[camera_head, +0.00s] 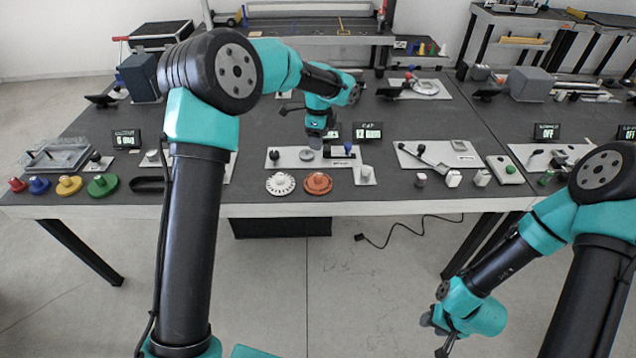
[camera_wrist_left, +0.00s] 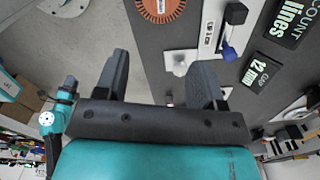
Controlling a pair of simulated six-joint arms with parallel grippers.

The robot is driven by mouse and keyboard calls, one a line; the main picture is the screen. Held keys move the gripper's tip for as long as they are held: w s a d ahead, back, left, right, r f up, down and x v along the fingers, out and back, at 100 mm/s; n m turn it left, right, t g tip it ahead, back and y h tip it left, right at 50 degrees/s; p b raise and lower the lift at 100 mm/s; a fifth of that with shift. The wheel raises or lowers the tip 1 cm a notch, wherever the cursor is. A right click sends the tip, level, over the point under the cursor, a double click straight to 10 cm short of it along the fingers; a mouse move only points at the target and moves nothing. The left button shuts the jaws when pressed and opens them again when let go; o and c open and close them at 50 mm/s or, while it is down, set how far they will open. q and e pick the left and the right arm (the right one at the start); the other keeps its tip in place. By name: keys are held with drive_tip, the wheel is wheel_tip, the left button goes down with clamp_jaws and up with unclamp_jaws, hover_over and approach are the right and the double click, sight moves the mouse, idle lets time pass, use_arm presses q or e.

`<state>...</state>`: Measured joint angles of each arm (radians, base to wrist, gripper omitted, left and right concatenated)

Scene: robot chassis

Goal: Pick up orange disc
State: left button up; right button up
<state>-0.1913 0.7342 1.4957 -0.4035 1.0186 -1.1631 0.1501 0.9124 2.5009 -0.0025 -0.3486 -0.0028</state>
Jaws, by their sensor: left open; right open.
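The orange disc (camera_head: 318,183) lies flat near the front edge of the table, with a small knob on top. In the left wrist view the orange disc (camera_wrist_left: 158,10) shows at the top edge, partly cut off, beyond the fingertips. My left gripper (camera_head: 316,142) is over the grey plate behind the disc, pointing down, empty and apart from the disc. In its wrist view the two dark fingers of the left gripper (camera_wrist_left: 160,78) are spread wide. My right gripper (camera_head: 436,335) is low in front of the table, open and empty.
A white toothed disc (camera_head: 281,183) lies just left of the orange disc. A grey plate (camera_head: 290,157) with a blue-knobbed part (camera_head: 348,147) lies behind, with a small display (camera_head: 368,131). Red, blue, yellow and green (camera_head: 102,185) knobbed discs line the left front.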

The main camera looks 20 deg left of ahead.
use_arm(q)
drive_tip(key=shift+f, duration=0.1)
hover_over(317, 174)
drive_tip(key=f, duration=1.1)
drive_tip(key=shift+s+d, duration=0.15)
drive_tip(key=shift+d, duration=0.2)
drive_tip(key=shift+f, duration=0.5)
drive_tip(key=shift+a+f, duration=0.15)
drive_tip(key=shift+f, duration=1.15)
drive_tip(key=shift+a+f, duration=0.15)
drive_tip(key=shift+f, duration=1.15)
drive_tip(key=shift+c, duration=0.3)
drive_tip(key=c, duration=1)
drive_tip(key=shift+r, duration=0.1)
drive_tip(key=shift+c, duration=0.2)
